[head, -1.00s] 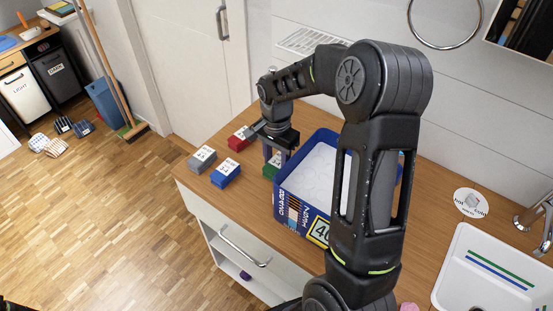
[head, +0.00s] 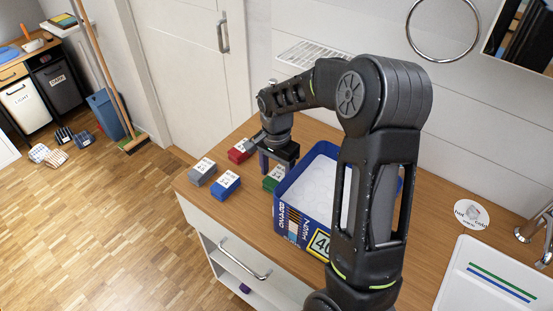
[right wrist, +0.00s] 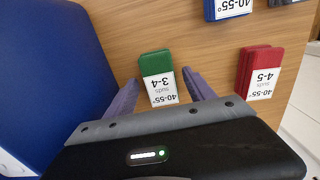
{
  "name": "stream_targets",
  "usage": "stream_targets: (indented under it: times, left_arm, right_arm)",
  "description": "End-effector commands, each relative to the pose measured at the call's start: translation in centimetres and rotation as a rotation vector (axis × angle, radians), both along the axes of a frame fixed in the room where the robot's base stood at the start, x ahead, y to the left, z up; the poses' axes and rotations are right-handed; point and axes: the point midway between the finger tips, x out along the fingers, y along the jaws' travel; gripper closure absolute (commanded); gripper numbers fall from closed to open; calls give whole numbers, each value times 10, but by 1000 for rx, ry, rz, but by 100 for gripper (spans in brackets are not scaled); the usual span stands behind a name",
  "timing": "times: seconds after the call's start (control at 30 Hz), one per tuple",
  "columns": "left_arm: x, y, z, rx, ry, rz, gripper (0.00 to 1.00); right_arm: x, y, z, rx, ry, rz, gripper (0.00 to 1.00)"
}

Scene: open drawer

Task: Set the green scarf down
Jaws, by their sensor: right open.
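The green scarf (head: 273,178) is a small folded block with a white label reading 3-4. It lies flat on the wooden counter, just left of the blue box. In the right wrist view the green scarf (right wrist: 154,66) shows between the tips of my fingers, with space on both sides. My right gripper (head: 277,165) is open and low over the scarf, its fingers pointing down; the right wrist view shows its two purple-grey fingers (right wrist: 160,84) spread apart. The gripper partly hides the scarf in the head view. My left gripper is out of view.
A blue detergent box (head: 291,222) of white powder stands close right of the scarf. Red (head: 239,151), grey (head: 202,172) and blue (head: 225,186) folded, labelled blocks lie to the left. A drawer (head: 238,274) below the counter is open. A white sink (head: 490,275) is at right.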

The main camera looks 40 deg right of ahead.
Motion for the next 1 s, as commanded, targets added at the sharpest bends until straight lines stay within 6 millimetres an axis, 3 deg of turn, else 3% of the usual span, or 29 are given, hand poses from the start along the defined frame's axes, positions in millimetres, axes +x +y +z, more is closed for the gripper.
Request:
stream_targets:
  times: [0.17,0.6,0.73,1.0]
  left_arm:
    - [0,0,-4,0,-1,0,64]
    - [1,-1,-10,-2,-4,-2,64]
    - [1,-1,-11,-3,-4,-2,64]
    - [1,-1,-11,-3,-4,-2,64]
  right_arm:
    - [2,0,23,-2,-6,0,37]
    - [1,0,107,-1,-4,1,37]
    - [1,0,117,0,-2,0,37]
    - [0,0,119,0,-1,0,37]
